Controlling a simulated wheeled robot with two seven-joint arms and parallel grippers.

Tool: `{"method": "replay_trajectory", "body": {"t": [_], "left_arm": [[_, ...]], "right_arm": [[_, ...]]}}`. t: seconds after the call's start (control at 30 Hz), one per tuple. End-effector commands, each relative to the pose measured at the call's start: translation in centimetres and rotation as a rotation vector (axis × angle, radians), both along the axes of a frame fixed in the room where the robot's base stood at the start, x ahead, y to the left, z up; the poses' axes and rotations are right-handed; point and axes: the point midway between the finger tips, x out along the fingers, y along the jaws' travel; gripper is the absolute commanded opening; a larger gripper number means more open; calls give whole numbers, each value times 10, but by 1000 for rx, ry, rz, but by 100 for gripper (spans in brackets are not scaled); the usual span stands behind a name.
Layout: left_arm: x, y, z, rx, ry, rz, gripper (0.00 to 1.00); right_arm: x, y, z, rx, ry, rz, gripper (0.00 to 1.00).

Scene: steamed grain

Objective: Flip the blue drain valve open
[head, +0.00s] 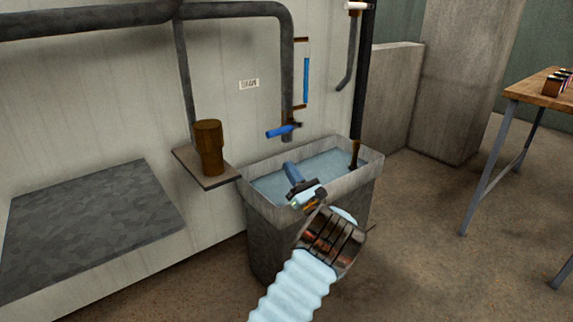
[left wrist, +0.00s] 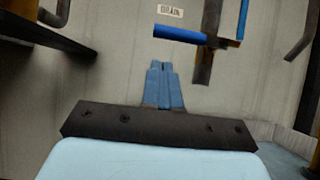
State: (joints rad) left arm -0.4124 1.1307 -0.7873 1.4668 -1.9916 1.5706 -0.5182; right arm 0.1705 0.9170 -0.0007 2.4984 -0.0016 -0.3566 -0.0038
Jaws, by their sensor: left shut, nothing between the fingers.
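The blue drain valve handle (head: 281,131) sticks out to the left from a grey vertical pipe (head: 287,90), above the back of a water-filled trough. It also shows in the left wrist view (left wrist: 180,35), roughly level, with the "DRAIN" label (left wrist: 170,11) on the wall above it. My left gripper (head: 289,166) is over the trough, below the handle in the picture and apart from it. Its blue fingers (left wrist: 164,66) are together and empty, pointing toward the wall just under the handle. My right gripper is not in view.
The stone trough (head: 370,165) holds water. A small shelf (head: 221,181) with a brown cylindrical vessel (head: 208,148) is to its left. A blue sight tube (head: 306,80) is on the wall, and a dark pipe (head: 362,80) drops into the trough at the right. A wooden table (head: 540,91) stands far right.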

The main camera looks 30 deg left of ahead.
Motion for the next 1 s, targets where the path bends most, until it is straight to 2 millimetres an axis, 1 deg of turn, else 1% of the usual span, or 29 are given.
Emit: {"method": "replay_trajectory", "body": {"t": [0.03, 0.2, 0.3, 0.43, 0.63, 1.0], "left_arm": [[2, 8, 6, 0, -3, 3, 0], [12, 33, 24, 0, -3, 3, 0], [17, 46, 33, 1, -3, 3, 0], [23, 57, 41, -1, -2, 2, 0], [26, 64, 46, 0, 0, 1, 0], [26, 63, 47, 2, 5, 1, 0]], "right_arm": [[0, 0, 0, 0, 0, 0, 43], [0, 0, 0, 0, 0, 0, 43], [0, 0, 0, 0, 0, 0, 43], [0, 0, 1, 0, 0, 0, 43], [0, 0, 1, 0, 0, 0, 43], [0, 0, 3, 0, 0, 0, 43]]}}
